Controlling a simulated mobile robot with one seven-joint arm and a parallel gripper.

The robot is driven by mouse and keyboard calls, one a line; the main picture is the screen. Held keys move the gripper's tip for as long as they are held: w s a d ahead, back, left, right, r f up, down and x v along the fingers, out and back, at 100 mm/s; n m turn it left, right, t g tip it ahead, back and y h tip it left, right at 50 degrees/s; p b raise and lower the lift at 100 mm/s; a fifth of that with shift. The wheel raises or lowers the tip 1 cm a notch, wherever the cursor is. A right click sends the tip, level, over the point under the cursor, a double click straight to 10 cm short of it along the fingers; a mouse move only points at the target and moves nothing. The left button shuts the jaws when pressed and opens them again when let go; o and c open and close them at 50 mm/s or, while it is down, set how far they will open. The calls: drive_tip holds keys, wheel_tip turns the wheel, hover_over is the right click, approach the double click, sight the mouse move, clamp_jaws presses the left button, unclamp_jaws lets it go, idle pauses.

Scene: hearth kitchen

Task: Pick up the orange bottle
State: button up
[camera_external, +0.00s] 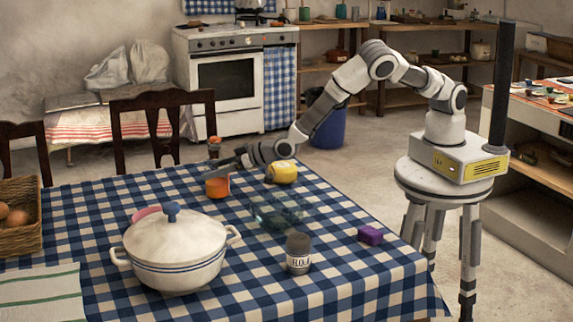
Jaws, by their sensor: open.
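An orange object, which looks like the body of the orange bottle (217,188), stands on the checked table near its far edge. A small orange top shows just above my gripper, and I cannot tell for sure whether it belongs to the same bottle. My gripper (224,163) is open, reaching in from the right at the height between the two orange parts. It hides what lies between them. I cannot tell whether the fingers are around the bottle or in front of it, or whether they touch it.
A yellow can (281,172) lies close to the right of the bottle. A clear glass bowl (277,211), a flour jar (298,254) and a purple block (370,236) are nearer.

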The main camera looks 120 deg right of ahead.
sight(209, 158)
drive_tip(key=shift+x, duration=1.6)
drive_tip(key=shift+f, duration=0.1)
drive_tip(key=c, duration=1.6)
drive_tip(key=shift+r, duration=2.15)
drive_tip(key=s+d+r, duration=0.7)
drive_tip(key=s+d, duration=0.1)
